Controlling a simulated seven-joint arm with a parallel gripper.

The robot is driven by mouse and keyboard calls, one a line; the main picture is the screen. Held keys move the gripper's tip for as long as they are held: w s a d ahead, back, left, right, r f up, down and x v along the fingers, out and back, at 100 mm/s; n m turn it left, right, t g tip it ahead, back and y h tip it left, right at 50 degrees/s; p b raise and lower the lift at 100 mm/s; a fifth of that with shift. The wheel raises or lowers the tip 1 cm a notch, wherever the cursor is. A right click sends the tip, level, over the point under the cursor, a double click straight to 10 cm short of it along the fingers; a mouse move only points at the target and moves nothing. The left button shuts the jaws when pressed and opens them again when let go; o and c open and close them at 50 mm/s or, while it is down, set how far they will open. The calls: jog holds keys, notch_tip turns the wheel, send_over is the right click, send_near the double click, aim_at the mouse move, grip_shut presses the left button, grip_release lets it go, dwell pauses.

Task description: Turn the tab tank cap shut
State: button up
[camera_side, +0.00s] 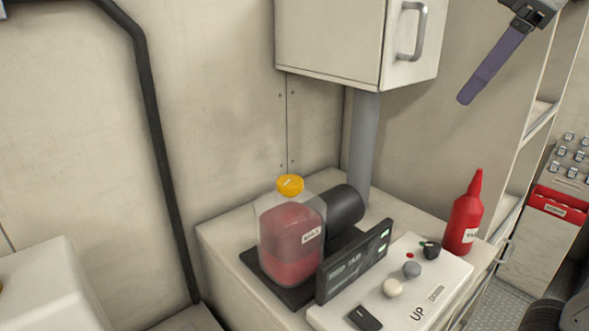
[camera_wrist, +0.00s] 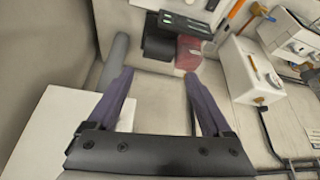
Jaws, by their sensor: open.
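The yellow tank cap (camera_side: 290,185) sits on top of a translucent tank (camera_side: 291,240) with red contents and a small white label. A pale raised line shows across the cap's top. In the wrist view, part of the red tank (camera_wrist: 190,52) shows far beyond the fingers; I cannot make out the cap there. My gripper (camera_side: 466,98) is at the upper right of the side view, high above the counter and well apart from the cap. In the wrist view my gripper (camera_wrist: 160,76) has its two purple fingers spread wide, with nothing between them.
A black cylinder (camera_side: 344,205) and an upright dark display panel (camera_side: 354,262) stand close beside the tank. A white control plate (camera_side: 440,290) with knobs and a red bottle (camera_side: 464,222) lie to the right. A cabinet (camera_side: 330,40) and grey pipe (camera_side: 362,140) are behind.

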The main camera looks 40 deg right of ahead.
jog(key=w+a+r+n+g+y, duration=0.1)
jog(key=w+a+n, duration=0.2)
jog(key=w, duration=0.2)
jog(key=w+a+n+g+y, duration=0.1)
jog(key=w+a+n, duration=0.15)
jog(key=w, duration=0.25)
jog(key=n+g+y, duration=0.1)
jog(key=n+g, duration=0.1)
jog(key=n, duration=0.4)
send_over(291, 180)
jog(key=d, duration=0.2)
notch_tip(291, 180, down, 3)
jog(key=shift+n, duration=0.25)
jog(key=f, duration=0.8)
jog(key=a+f, duration=0.1)
jog(key=f, duration=0.4)
jog(key=shift+s, duration=0.25)
jog(key=shift+w+a+f, duration=0.15)
jog(key=shift+a+f, duration=0.05)
jog(key=shift+f, duration=0.5)
jog(key=shift+c, duration=0.3)
grip_shut()
